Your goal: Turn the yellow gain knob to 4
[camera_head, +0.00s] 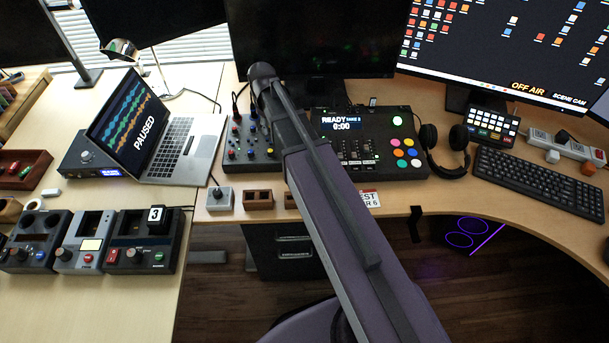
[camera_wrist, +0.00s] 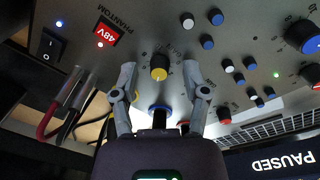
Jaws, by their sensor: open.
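The yellow gain knob (camera_wrist: 159,66) stands on the grey face of the audio mixer (camera_wrist: 240,50) in the wrist view. Its pointer mark and scale numbers are too small to read. My gripper (camera_wrist: 159,77) is open, with one finger to each side of the yellow knob and gaps between. I cannot tell whether the fingertips are level with the knob in depth. In the head view the mixer (camera_head: 233,153) lies right of the laptop, partly hidden by my arm, and my gripper is not clearly visible there.
A white knob (camera_wrist: 187,20) and several blue knobs lie above and right. A red 48V button (camera_wrist: 107,32) and plugged cables (camera_wrist: 68,95) are on the left. The laptop (camera_head: 160,130) stands beside the mixer.

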